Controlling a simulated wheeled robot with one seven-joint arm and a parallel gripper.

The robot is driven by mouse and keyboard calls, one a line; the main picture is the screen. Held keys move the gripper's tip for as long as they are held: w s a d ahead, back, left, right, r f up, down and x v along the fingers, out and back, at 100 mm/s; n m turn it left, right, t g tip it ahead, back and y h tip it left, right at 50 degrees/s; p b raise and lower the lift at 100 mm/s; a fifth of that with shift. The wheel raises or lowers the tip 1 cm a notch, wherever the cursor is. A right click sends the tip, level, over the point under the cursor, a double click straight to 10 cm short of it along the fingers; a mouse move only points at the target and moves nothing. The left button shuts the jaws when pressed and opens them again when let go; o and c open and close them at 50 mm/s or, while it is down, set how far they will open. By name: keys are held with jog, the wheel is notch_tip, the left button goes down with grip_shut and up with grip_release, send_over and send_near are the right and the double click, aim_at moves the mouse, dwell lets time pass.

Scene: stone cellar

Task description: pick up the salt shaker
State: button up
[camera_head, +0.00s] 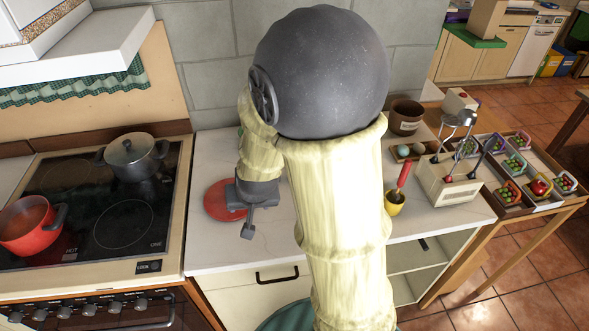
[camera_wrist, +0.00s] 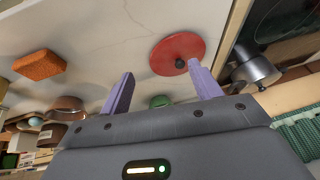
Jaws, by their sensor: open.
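I cannot make out a salt shaker for sure in either view; my arm hides part of the counter in the head view. My gripper (camera_head: 247,229) is above the counter, near the red round lid (camera_head: 219,201). In the wrist view, my gripper (camera_wrist: 161,70) has its two purple fingers spread apart with nothing held between them. The red lid, with a dark knob, lies beyond the fingertips there (camera_wrist: 180,48). A small green object (camera_wrist: 160,101) shows between the fingers, partly hidden by the gripper body; I cannot tell what it is.
A stove with a grey pot (camera_head: 133,157) and a red pot (camera_head: 28,226) is at left. An orange block (camera_wrist: 40,65) lies on the counter (camera_wrist: 110,28).

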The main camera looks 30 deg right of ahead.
jog(key=w+d+f+m+t+h, duration=0.2)
jog(key=w+d+f+m+h, duration=0.4)
jog(key=h, duration=0.5)
jog(key=shift+w+d+m+h, duration=0.3)
jog(key=shift+w+d+m, duration=0.3)
jog(key=shift+w+m, duration=0.95)
jog(key=shift+w+f+n, duration=0.15)
jog(key=shift+w+n, duration=0.2)
jog(key=p+x, duration=0.3)
jog(key=x, duration=0.9)
